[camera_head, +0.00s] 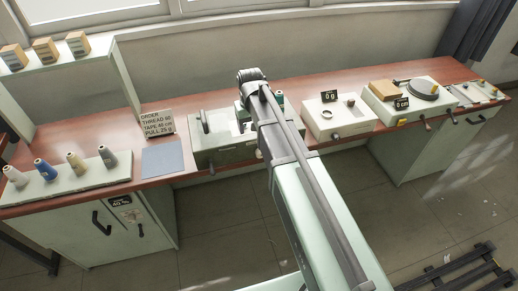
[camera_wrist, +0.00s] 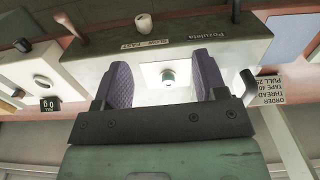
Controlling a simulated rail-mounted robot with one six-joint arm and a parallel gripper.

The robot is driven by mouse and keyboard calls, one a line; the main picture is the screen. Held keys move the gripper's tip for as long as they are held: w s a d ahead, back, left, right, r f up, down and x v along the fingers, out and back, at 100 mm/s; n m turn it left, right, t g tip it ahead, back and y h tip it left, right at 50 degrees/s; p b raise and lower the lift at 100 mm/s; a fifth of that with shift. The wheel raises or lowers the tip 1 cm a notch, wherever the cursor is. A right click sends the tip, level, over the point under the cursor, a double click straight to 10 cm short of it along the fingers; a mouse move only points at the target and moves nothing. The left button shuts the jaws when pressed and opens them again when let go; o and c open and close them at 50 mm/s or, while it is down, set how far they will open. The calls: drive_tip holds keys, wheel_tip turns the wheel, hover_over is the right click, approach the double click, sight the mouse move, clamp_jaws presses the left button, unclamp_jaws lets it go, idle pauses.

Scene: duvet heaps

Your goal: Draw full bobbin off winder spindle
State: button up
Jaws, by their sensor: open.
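The winder (camera_head: 222,147) is a pale green machine on the red-brown worktop, partly hidden behind my arm in the head view. In the wrist view its casing (camera_wrist: 225,50) spans the upper middle, upside down, with a pale plate. My arm hides the fingers in the head view.
Several thread cones (camera_head: 77,161) stand on a pale rack at the left. A gauge box reading 0 g (camera_head: 338,117) and a 0 cm unit (camera_head: 408,100) stand to the right.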

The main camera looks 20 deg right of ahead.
drive_tip(key=w+n, duration=0.1)
drive_tip(key=w, duration=1.5)
drive_tip(key=shift+n, duration=0.4)
drive_tip(key=f+b, duration=0.7)
drive_tip(key=s+f+b, duration=0.1)
drive_tip(key=f+b, duration=0.3)
drive_tip(key=shift+d+f, duration=0.1)
drive_tip(key=shift+f, duration=0.1)
drive_tip(key=shift+r, duration=0.15)
drive_tip(key=c, duration=1)
wheel_tip(320, 180, up, 5)
drive_tip(key=p, duration=0.4)
drive_tip(key=shift+p, duration=0.4)
drive_tip(key=shift+f, duration=0.25)
